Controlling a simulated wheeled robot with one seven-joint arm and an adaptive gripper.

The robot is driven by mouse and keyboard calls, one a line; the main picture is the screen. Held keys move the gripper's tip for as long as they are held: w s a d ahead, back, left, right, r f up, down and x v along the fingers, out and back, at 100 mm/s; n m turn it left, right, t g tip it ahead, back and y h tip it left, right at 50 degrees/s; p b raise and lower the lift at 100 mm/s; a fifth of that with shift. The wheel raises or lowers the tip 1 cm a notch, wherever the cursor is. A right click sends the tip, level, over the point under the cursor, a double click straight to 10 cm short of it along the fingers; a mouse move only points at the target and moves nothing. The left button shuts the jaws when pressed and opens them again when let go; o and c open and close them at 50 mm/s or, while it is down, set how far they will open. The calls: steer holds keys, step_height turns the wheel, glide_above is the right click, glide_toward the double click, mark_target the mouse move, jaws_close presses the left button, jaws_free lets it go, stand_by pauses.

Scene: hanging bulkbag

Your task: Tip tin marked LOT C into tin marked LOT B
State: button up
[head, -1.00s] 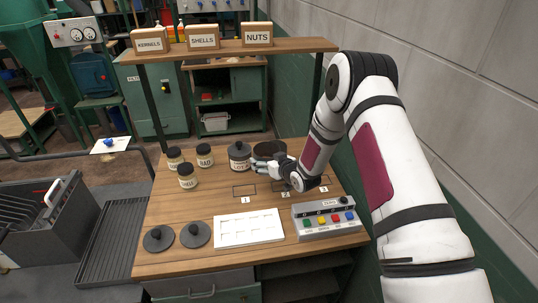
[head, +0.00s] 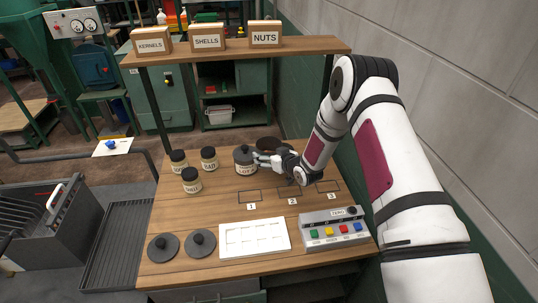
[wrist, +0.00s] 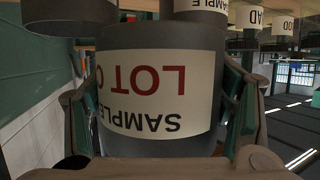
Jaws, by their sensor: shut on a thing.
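My gripper (wrist: 165,125) is shut on the dark grey tin marked LOT C (wrist: 145,148), with a finger on either side. Its cream label reads upside down in the wrist view. In the head view my gripper (head: 265,158) is above the back of the table, beside a lidded dark tin (head: 244,166). A dark round tin (head: 267,143) shows behind my gripper; I cannot tell whether it is the held one. The wrist view also shows a dark tin (wrist: 50,22) and a tin labelled SAMPLE (wrist: 202,14). No LOT B marking is legible.
Several labelled jars (head: 191,186) stand left of the tins. Two dark lids (head: 200,242), a white tray (head: 254,238) and a button box (head: 334,232) lie at the front. Outlined squares (head: 250,196) are clear. A shelf (head: 235,51) spans the back.

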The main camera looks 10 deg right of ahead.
mark_target(271, 143)
steer(key=shift+w+d+r+m+g+y+b, duration=0.65)
steer(key=shift+m+g+b, duration=0.35)
steer(key=shift+b, duration=0.7)
steer(key=shift+w+d+r+m+g+y+b, duration=0.15)
steer(key=shift+r+m+g+y+b, duration=0.2)
steer(key=shift+m+g+b, duration=0.6)
steer(key=shift+r+m+g+y+b, duration=0.2)
steer(key=shift+m+y+b, duration=0.5)
steer(key=shift+b, duration=0.75)
steer(key=shift+w+d+f+m+g+y+b, duration=0.1)
steer(key=shift+m+g+y+b, duration=0.5)
steer(key=shift+b, duration=0.35)
steer(key=shift+w+f+m+g+y+b, duration=0.1)
steer(key=shift+m+g+y+b, duration=0.25)
steer(key=shift+m+y+b, duration=0.45)
steer(key=shift+w+d+f+m+g+y+b, duration=0.3)
steer(key=shift+m+b, duration=0.25)
steer(key=shift+b, duration=0.3)
steer(key=shift+w+d+f+m+g+y+b, duration=0.15)
steer(key=shift+m+g+y+b, duration=0.25)
steer(key=shift+b, duration=0.45)
steer(key=shift+w+d+r+m+y+b, duration=0.3)
steer(key=shift+m+y+b, duration=0.15)
steer(key=shift+m+b, duration=0.15)
steer(key=shift+w+d+r+m+y+b, duration=0.25)
steer(key=shift+m+y+b, duration=0.2)
steer(key=shift+m, duration=0.15)
steer(key=shift+s, duration=0.15)
